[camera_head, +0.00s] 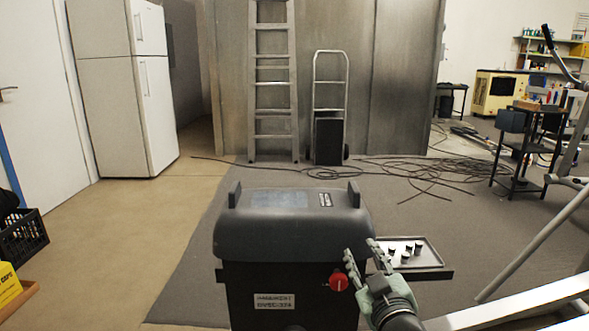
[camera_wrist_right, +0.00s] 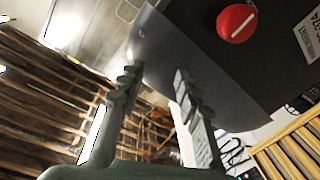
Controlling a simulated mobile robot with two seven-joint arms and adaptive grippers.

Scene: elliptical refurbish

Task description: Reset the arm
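My right gripper (camera_head: 360,248) is in front of the right side of a dark machine (camera_head: 290,235), pointing up and away. Its two fingers are apart with nothing visible between them; they also show apart in the right wrist view (camera_wrist_right: 158,74). A red knob (camera_head: 338,281) on the machine's front is just left of the gripper in the head view. The knob also shows at the top of the wrist view (camera_wrist_right: 237,22), beyond the fingertips and clear of them. My left gripper is not in view.
A side tray (camera_head: 432,259) with several small dark pieces sits right of the machine, close to my right gripper. Pale metal bars (camera_head: 540,245) stand at the right. Cables (camera_head: 400,172) lie on the floor behind. A black crate (camera_head: 22,238) is at the left; floor between is clear.

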